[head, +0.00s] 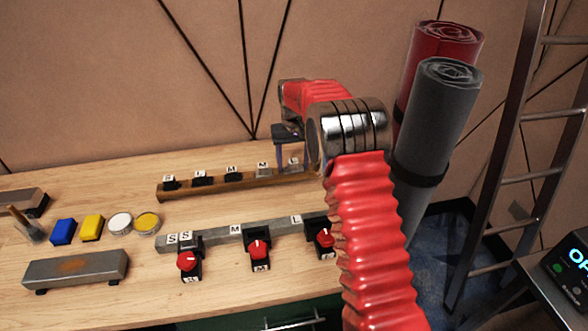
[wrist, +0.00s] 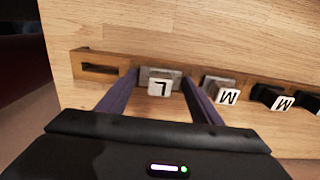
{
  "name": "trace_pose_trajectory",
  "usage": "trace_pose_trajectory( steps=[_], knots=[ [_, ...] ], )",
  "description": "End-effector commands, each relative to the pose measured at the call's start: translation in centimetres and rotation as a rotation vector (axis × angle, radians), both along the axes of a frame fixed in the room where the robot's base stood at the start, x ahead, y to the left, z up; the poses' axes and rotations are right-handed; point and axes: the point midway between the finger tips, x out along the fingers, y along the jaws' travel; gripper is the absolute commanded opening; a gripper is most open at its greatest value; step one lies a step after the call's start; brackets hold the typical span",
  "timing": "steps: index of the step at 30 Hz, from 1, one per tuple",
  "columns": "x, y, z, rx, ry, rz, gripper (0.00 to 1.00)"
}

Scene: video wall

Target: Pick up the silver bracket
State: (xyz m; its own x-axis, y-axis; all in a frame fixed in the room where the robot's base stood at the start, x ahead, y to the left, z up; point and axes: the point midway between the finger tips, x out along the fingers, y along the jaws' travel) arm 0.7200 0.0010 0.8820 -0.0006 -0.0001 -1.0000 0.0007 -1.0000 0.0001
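A silver bracket with a white L tag (wrist: 161,74) sits in the wooden rack (wrist: 92,54), beside the empty slot at its left end in the wrist view. My gripper (wrist: 158,80) is open, with one dark finger on each side of this bracket. I cannot tell whether the fingers touch it. A second greyish bracket with an M tag (wrist: 221,85) sits just right of the right finger. In the head view my gripper (head: 291,150) is at the right end of the rear rack, and the bracket is partly hidden there.
Black tagged brackets (head: 201,179) fill the rest of the rear rack. A front rail (head: 213,239) holds red-knobbed pieces (head: 258,250). A grey block (head: 76,269), blue block (head: 63,232), yellow block (head: 92,228) and round tins (head: 120,223) lie left. Rolled mats (head: 436,110) stand right.

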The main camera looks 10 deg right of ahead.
Motion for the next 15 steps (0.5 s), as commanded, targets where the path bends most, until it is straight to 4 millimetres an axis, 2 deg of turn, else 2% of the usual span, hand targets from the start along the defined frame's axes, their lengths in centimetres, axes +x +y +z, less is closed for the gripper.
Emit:
trace_pose_trajectory(
  steps=[2,15],
  knots=[
    [0.00,0.00,0.01,0.000,0.000,0.000,0.53],
    [0.03,-0.01,0.06,0.000,-0.001,0.000,0.23]
  ],
)
